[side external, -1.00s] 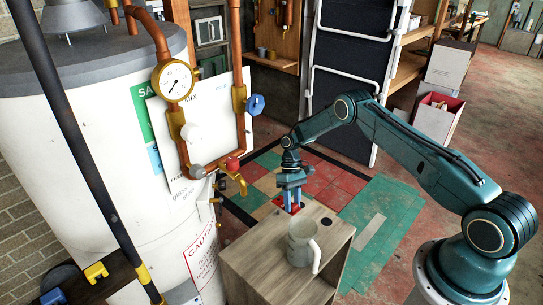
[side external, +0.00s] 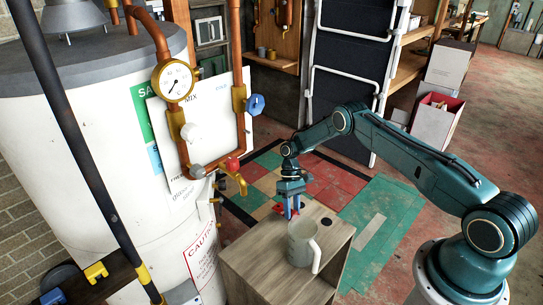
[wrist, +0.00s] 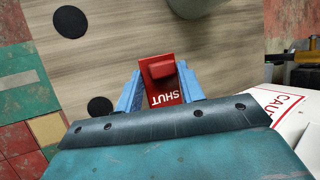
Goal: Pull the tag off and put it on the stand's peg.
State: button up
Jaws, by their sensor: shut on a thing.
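The tag is a red plate lettered SHUT (wrist: 168,98) with a raised red block on it, seen in the wrist view. My gripper (wrist: 160,69) has its two blue fingers shut on the tag, one on each side. In the side external view my gripper (side external: 291,213) points down over the back part of a wooden box top (side external: 262,262). The tag is mostly hidden there behind the fingers. Whether the tag touches the box top, I cannot tell. I cannot make out the stand's peg in either view.
A grey mug (side external: 301,246) stands on the box in front of my gripper. Flat black discs (wrist: 69,21) mark the box top. To the left are a white tank (side external: 90,130) and copper pipes with a red-handled valve (side external: 232,164).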

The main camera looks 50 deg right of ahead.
jog(key=shift+f, duration=1.05)
dwell(0.8)
jog(key=shift+f, duration=0.15)
jog(key=shift+f, duration=0.15)
dwell(0.5)
jog(key=o, duration=1.2)
jog(key=shift+d, duration=0.1)
jog(key=shift+o, duration=0.3)
jog(key=shift+v, duration=0.8)
notch_tip(320, 180, up, 11)
jog(key=w, duration=0.1)
jog(key=shift+w+d+f, duration=0.2)
jog(key=shift+d, duration=0.2)
jog(key=shift+r, duration=0.1)
